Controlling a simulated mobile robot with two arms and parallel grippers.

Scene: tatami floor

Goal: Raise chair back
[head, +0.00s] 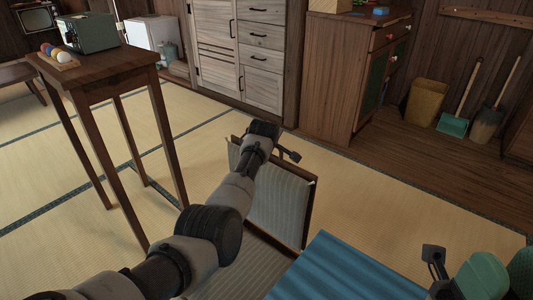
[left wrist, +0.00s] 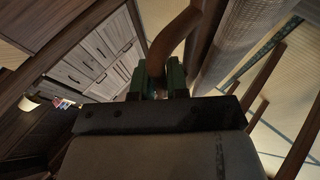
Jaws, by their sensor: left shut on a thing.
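The chair is low, with a dark wooden frame and pale striped fabric. Its back (head: 285,208) stands up at an angle from the seat (head: 248,265) in the middle of the head view. My left arm covers part of both. My left gripper (head: 280,145) is at the upper edge of the back. In the left wrist view its green fingers (left wrist: 161,80) are shut on the curved brown wood of the chair frame (left wrist: 178,35), with the striped fabric beside it. My right gripper (head: 433,256) is at the lower right, away from the chair; its fingers are unclear.
A tall wooden table (head: 105,70) with a toaster-like box (head: 90,33) stands left of the chair. A blue ribbed surface (head: 345,268) lies close at the front. Cabinets (head: 262,50) line the back; a bin (head: 426,100) and dustpan (head: 453,125) stand right. Tatami right of the chair is clear.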

